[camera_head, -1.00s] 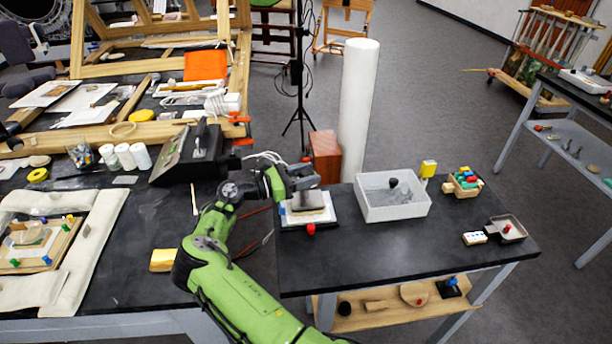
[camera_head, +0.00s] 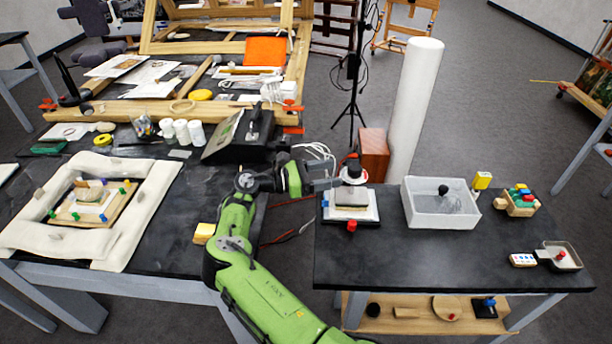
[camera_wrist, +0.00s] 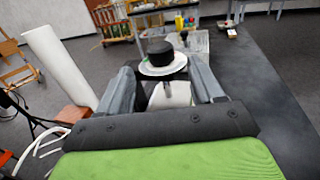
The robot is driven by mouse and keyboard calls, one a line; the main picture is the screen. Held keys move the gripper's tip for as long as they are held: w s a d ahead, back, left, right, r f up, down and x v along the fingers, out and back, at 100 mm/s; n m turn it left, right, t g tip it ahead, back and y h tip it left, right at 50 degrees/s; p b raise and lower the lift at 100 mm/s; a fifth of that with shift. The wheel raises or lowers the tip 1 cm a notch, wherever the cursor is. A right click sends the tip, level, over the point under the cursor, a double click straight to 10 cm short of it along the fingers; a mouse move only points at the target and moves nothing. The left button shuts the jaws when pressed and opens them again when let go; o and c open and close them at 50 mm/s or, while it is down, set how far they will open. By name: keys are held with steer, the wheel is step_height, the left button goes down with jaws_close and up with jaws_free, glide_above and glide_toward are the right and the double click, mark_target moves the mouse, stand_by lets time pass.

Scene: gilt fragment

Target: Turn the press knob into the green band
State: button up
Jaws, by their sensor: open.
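The press (camera_head: 350,206), a white base with a grey block, stands on the left part of the right black table. On top is a dark knob (camera_head: 352,170) over a pale disc. In the wrist view the black round knob (camera_wrist: 160,52) sits above a white disc (camera_wrist: 163,68), ahead of and between my fingertips, with no clear contact. My gripper (camera_wrist: 163,82) is open and empty. In the head view my gripper (camera_head: 322,185) reaches the knob's left side, level with the press top.
A white tray (camera_head: 412,217) with a black ball-topped tool stands right of the press. A red knob (camera_head: 351,226) sits at the press's front. A white column (camera_head: 413,110) and wooden box (camera_head: 374,152) stand behind. White cables (camera_head: 318,152) lie near my wrist.

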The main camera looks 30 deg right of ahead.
steer(key=v, duration=0.8)
